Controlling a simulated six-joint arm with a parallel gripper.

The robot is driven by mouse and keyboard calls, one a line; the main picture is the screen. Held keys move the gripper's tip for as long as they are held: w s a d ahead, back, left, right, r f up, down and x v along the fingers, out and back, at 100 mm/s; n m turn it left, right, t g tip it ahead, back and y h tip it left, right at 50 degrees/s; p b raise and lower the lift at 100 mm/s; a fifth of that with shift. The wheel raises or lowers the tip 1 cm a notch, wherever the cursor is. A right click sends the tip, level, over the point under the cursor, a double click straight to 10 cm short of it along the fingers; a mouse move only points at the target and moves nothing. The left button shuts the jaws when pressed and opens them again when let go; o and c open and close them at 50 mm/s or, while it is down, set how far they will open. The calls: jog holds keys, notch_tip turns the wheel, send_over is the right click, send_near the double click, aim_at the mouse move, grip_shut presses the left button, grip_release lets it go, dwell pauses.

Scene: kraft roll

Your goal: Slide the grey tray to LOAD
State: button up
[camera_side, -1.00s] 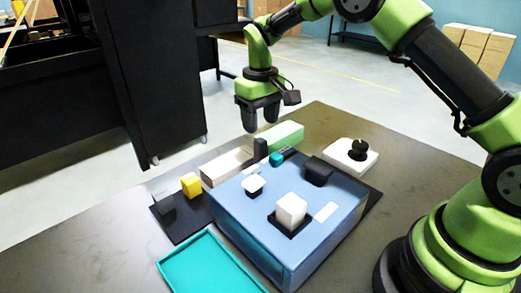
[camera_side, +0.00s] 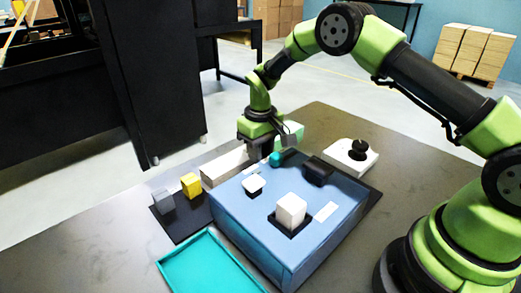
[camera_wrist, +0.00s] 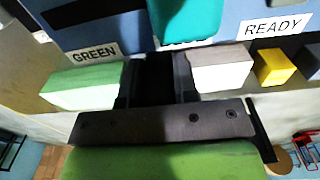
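I cannot make out a clearly grey tray or the word LOAD in either view. A dark upright piece (camera_wrist: 155,78) stands in the row between a green block (camera_wrist: 85,86) and a white block (camera_wrist: 220,68). My gripper (camera_side: 259,154) is down at that row behind the blue box, fingers pointing down. In the wrist view, its fingers (camera_wrist: 155,92) are apart, one on each side of the dark piece. I cannot tell whether they press on it. The side view hides the dark piece behind my gripper.
The blue box (camera_side: 240,208) carries a white block (camera_side: 291,208), a black handle (camera_side: 318,170) and a teal knob (camera_side: 276,159). A yellow cube (camera_side: 191,184) and grey cube (camera_side: 163,200) stand left. A teal tray (camera_side: 205,262) lies in front; a joystick box (camera_side: 350,157) stands right.

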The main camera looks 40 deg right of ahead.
grip_shut()
jog(key=d, duration=1.2)
jog(key=shift+d, duration=0.35)
jog(key=o, duration=0.7)
grip_release()
jog(key=shift+a, duration=0.1)
jog(key=shift+r, duration=0.1)
notch_tip(320, 180, up, 10)
